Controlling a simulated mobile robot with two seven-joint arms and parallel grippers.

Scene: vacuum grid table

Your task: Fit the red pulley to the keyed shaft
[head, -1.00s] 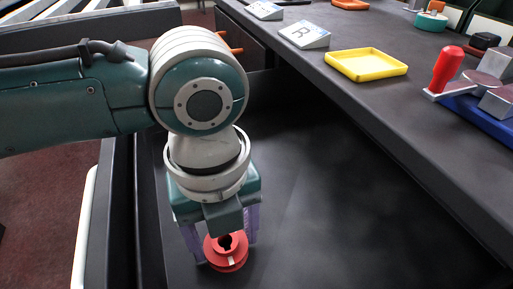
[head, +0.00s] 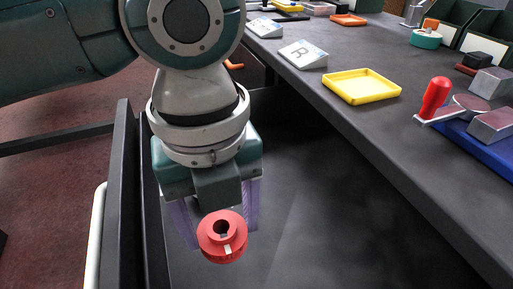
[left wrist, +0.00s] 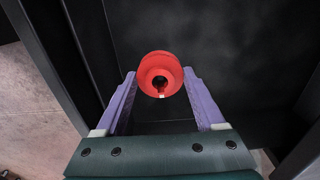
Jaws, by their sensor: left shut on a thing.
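The red pulley (head: 222,242) is a flanged, spool-like piece with a dark centre bore and a pale mark at the bore's edge. My left gripper (head: 220,236) points down and is shut on it, with purple fingers on its two sides. In the left wrist view, the pulley (left wrist: 160,66) sits between the fingertips (left wrist: 158,76). It is over the dark, sunken surface beside the table, apparently held clear of it. I cannot make out a keyed shaft in these views. My right gripper is not in view.
The dark table (head: 400,135) runs along the right. A dark raised wall (head: 125,200) stands left of the gripper.

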